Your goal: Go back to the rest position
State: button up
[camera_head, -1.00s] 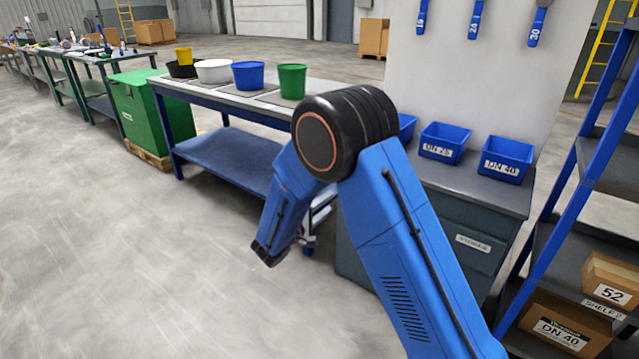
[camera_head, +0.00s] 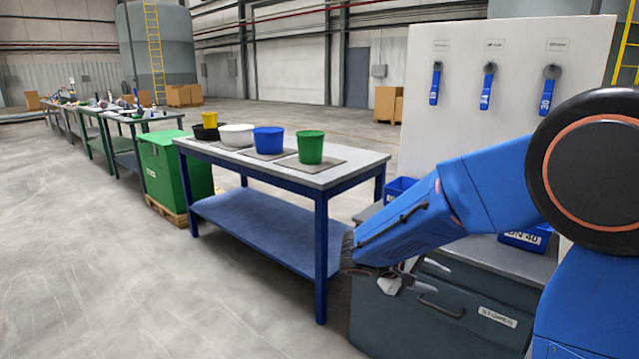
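My blue arm reaches in from the right edge, with its large black joint at the far right and the forearm pointing left. My gripper (camera_head: 402,278) is at its lower left end, in front of the grey drawer cabinet (camera_head: 395,325) in the picture. It is small and partly hidden by the wrist, so I cannot tell whether its fingers are open or shut. I see no object held in it.
A green crate (camera_head: 163,172) stands left. Floor at left is clear.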

jog(key=s+r+m+y, duration=0.1)
jog(key=s+y, duration=0.4)
jog(key=s, duration=0.9)
jog(key=s+r+m+t+y, duration=0.1)
jog(key=s+y, duration=0.5)
jog(key=s, duration=0.8)
jog(key=shift+s+a+r+m, duration=0.35)
jog(key=shift+r+m, duration=0.35)
jog(key=shift+m, duration=0.2)
